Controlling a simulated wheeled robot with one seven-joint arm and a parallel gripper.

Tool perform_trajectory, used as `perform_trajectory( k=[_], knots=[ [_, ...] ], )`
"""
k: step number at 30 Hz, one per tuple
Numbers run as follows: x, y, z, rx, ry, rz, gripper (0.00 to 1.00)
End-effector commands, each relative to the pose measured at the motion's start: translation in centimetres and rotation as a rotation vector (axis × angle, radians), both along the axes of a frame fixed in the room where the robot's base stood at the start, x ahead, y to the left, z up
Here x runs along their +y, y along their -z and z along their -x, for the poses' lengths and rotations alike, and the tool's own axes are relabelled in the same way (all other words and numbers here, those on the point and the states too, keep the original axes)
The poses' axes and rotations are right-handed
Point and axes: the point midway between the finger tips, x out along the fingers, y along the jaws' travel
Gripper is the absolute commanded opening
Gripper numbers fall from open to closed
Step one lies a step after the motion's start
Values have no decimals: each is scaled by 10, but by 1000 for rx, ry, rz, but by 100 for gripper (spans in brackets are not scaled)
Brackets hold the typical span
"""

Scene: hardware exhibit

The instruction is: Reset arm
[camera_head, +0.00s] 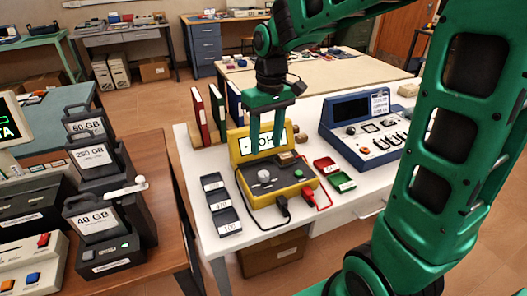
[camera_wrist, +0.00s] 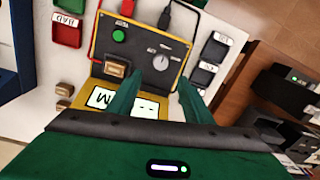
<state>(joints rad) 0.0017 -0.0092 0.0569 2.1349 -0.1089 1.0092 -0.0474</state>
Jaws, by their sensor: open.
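My green arm reaches over the white table from the upper right in the head view. My gripper (camera_head: 267,138) points down above the yellow and black ohm meter (camera_head: 270,181). In the wrist view, the two green fingers of my gripper (camera_wrist: 158,100) are apart with nothing held between them. Beyond them the meter (camera_wrist: 140,52) shows its grey dial, green button and sign, which the fingers partly cover. A small tan block (camera_head: 287,158) sits on the meter's top right in the head view. Whether the fingertips touch the meter cannot be told.
Black bins (camera_head: 222,205) stand left of the meter; red and green trays (camera_head: 334,174) stand right. A blue console (camera_head: 362,128) is farther right. Binders (camera_head: 216,110) stand behind. Black drives marked with GB sizes (camera_head: 97,160) stand on the brown table at left.

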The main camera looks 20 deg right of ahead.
Motion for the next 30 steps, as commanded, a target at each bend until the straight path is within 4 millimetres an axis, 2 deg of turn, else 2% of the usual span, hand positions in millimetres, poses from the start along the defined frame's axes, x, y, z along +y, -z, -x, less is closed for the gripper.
perform_trajectory(
  k=[4,17,20,23,25,30],
  knots=[
    [0,-6,0,0,0,0,46],
    [-1,-5,0,1,1,0,46],
    [-8,-7,6,-1,22,5,46],
    [-31,-10,24,-3,91,19,46],
    [-55,-12,46,-6,171,33,46],
    [-114,-10,121,-3,407,58,46]
  ],
)
